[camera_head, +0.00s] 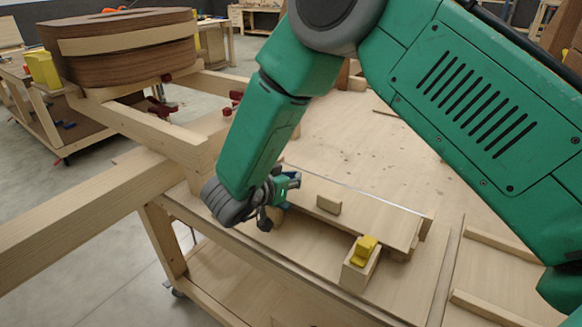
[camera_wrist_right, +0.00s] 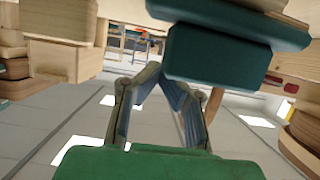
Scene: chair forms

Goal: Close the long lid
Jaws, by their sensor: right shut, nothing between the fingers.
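A long pale wooden panel (camera_head: 375,222), likely the long lid, lies along the workbench in the head view, with a small wooden block (camera_head: 329,204) standing on it. I cannot tell how far its edge is raised. My right arm comes in from the upper right and bends down over the bench. My right gripper (camera_head: 284,186) is at the panel's left end, shut and empty; contact with the panel is unclear. In the right wrist view the gripper fingers (camera_wrist_right: 160,88) lean together with nothing between them. My left gripper is not in view.
A yellow piece (camera_head: 365,250) sits on a wooden block at the bench's front. A round dark wooden form (camera_head: 125,48) rests on a frame at the upper left. Thick wooden beams (camera_head: 75,207) cross at the left. Open floor (camera_head: 90,260) lies at the lower left.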

